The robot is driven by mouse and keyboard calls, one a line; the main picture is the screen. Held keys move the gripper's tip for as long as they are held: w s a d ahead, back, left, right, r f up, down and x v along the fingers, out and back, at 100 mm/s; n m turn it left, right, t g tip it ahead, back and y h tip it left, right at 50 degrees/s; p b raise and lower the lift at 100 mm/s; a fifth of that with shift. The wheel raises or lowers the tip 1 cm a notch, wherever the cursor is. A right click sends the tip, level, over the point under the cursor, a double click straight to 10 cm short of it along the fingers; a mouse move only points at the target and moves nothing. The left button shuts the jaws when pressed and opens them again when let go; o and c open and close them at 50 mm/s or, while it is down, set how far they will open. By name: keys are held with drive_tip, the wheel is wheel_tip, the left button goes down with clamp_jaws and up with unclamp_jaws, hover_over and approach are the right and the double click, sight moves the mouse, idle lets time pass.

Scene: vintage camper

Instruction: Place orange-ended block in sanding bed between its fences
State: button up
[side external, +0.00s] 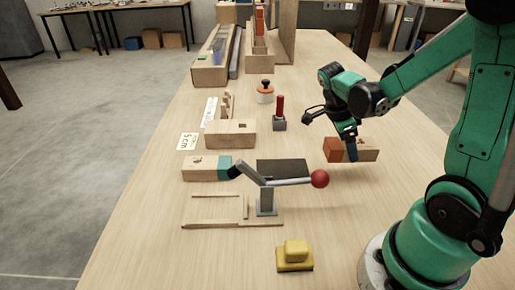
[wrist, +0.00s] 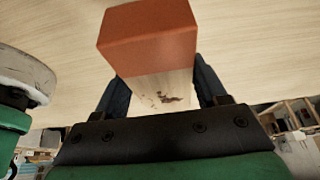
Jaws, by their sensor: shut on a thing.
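The orange-ended block (side external: 333,148) is pale wood with an orange end. My gripper (side external: 351,152) is shut on it, right of the dark flat pad. In the wrist view the orange end (wrist: 150,38) points away from my gripper, with the pale wood part (wrist: 160,88) between the two dark fingers. I cannot tell whether the block touches the table. Thin wooden strips (side external: 232,224) lie like low fences around a bare patch at front left. A dark flat pad (side external: 283,167) lies behind the clamp. I cannot tell which of these is the sanding bed.
A lever clamp (side external: 266,201) with a red ball (side external: 320,178) stands beside the strips. A teal-ended block (side external: 207,168), a wooden block (side external: 230,134), a yellow block (side external: 295,255) and a red-handled tool (side external: 280,115) stand around. The table (side external: 355,205) is clear right of the ball.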

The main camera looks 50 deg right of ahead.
sight(339, 173)
drive_tip(key=shift+f, duration=2.6)
drive_tip(key=o, duration=1.3)
drive_tip(key=shift+f, duration=0.15)
drive_tip(key=shift+o, duration=0.2)
